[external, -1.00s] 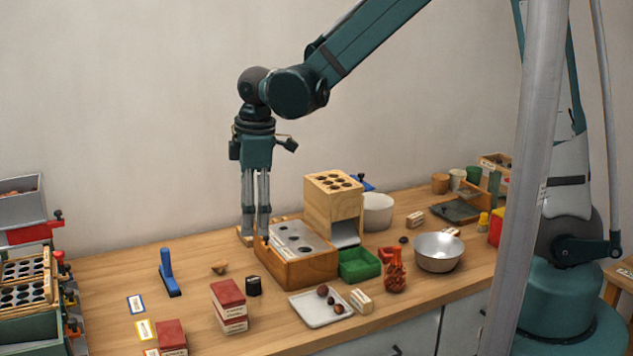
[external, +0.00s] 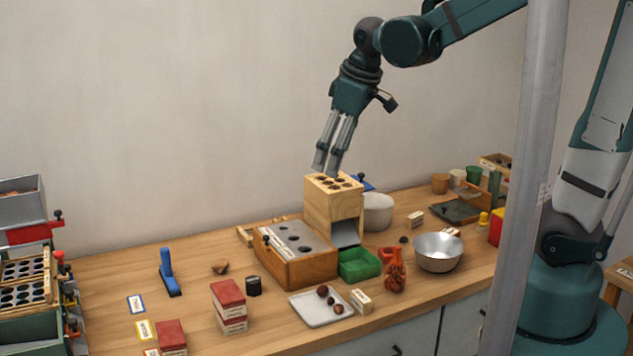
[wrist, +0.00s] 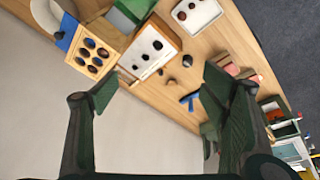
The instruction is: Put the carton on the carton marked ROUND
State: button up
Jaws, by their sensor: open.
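A red-and-white carton (external: 228,292) rests on top of another red-and-white carton (external: 232,324) near the front left of the table. A third such carton (external: 172,336) stands apart at the front edge, beside the label cards. Their print is too small to read, so I cannot tell which is marked ROUND. Reddish cartons (wrist: 222,62) also show small in the wrist view.
A wooden box with a holed metal top (external: 325,268), the tall holed block (external: 313,205) and a green tray (external: 372,266) fill the middle. A white tray with chestnuts (external: 310,316), a blue-handled tool (external: 168,270) and a dark container (external: 254,286) lie near the cartons.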

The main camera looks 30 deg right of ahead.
jog(key=s+d+r+m+t, duration=0.1)
jog(key=s+d+m, duration=0.3)
jog(key=d, duration=0.5)
jog(key=s+d+r+m+t+h, duration=0.1)
jog(key=s+d+r+m+t, duration=0.1)
jog(key=s+d+m, duration=0.2)
jog(key=s+d, duration=0.3)
jog(key=d, duration=0.3)
jog(key=shift+s+r+m+t, duration=0.2)
jog(key=shift+m+t, duration=0.1)
jog(key=shift+d, duration=0.1)
